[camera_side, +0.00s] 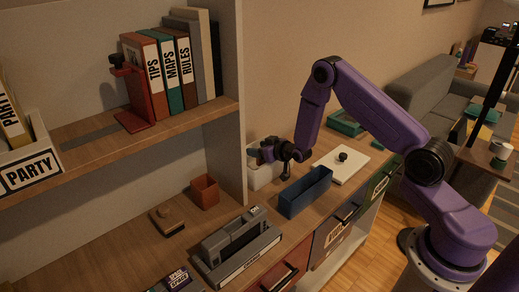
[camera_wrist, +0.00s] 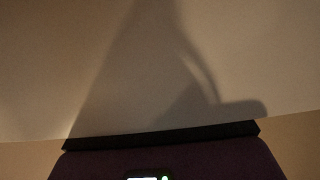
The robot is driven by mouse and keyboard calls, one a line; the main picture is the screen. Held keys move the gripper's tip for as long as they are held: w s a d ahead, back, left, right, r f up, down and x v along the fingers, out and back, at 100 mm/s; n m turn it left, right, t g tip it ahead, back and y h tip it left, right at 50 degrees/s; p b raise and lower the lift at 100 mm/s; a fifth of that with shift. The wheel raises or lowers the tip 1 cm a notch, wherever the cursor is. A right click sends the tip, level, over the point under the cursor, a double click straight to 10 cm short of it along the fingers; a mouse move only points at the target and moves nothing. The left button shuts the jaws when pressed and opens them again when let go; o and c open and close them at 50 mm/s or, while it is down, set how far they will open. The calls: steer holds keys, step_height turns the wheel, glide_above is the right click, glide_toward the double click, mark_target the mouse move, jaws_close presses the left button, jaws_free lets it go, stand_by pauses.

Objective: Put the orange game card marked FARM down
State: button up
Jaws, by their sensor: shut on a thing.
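My gripper (camera_side: 266,153) is above the far part of the counter, over a white box (camera_side: 262,178) and close to the upright shelf panel. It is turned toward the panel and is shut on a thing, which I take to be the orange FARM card. No orange card or FARM marking shows in either view. The wrist view shows a pale surface (camera_wrist: 60,50) with the arm's shadow on it, and a dark bar (camera_wrist: 165,138) across the bottom.
A blue open bin (camera_side: 305,192) and a white board with a black knob (camera_side: 341,164) are to the right. A terracotta pot (camera_side: 205,191) and grey holder (camera_side: 236,248) stand nearer. The shelf holds a red bookend (camera_side: 135,100), books and a PARTY box (camera_side: 30,170).

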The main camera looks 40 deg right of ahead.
steer(key=shift+f, duration=0.6)
steer(key=o, duration=1)
steer(key=shift+s+f, duration=0.2)
steer(key=shift+r, duration=0.35)
steer(key=shift+s+r, duration=0.9)
steer(key=shift+s, duration=0.2)
step_height(320, 180, up, 7)
steer(key=shift+s+r, duration=0.1)
steer(key=shift+r, duration=0.05)
